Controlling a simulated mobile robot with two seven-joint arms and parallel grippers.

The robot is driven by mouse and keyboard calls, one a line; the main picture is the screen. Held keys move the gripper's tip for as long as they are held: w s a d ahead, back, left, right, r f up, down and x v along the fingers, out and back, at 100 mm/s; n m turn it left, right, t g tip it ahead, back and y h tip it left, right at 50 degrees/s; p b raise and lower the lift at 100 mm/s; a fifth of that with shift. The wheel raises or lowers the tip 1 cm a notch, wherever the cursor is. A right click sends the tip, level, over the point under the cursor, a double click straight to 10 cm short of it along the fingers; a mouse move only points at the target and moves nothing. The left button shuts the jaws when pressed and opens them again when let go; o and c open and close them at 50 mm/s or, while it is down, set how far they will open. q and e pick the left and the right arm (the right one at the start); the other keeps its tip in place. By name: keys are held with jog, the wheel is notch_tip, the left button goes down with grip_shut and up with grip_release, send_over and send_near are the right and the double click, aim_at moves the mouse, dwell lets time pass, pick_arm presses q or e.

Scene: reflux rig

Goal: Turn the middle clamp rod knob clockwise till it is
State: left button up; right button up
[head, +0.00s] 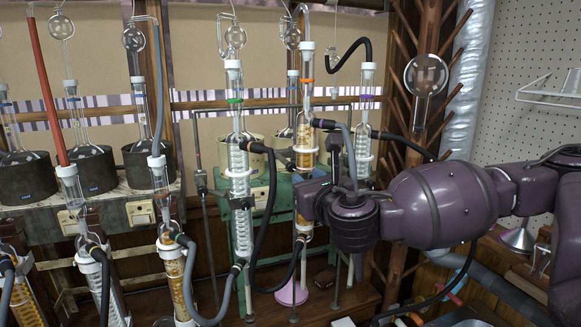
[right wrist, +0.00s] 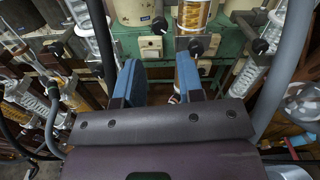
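Several black clamp knobs show in the right wrist view. One (right wrist: 196,48) sits in front of the amber-filled glass column (right wrist: 194,14), another (right wrist: 260,46) is to its right, and a third (right wrist: 158,25) is up to its left. The one at the amber column looks like the middle clamp rod knob, but I cannot be sure. My right gripper (right wrist: 160,78) has its two blue-padded fingers apart with nothing between them, below the knobs. In the head view my purple right wrist hides the fingers and part of the amber column (head: 305,105). My left gripper is not in view.
A clear coiled condenser (head: 239,180) stands just left of my right wrist, with black hoses (head: 268,200) looping close by. Green boxes (right wrist: 125,50) stand behind the columns. More glassware and dark heating mantles (head: 88,170) are at left. A pegboard (head: 535,100) is at right.

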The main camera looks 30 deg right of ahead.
aim_at(292, 167)
pick_arm(q)
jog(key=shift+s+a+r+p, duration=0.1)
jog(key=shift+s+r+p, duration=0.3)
jog(key=shift+p, duration=0.6)
pick_arm(e)
jog(key=x, duration=1)
jog(key=shift+a, duration=0.1)
jog(key=shift+c, duration=0.2)
jog(key=c, duration=0.6)
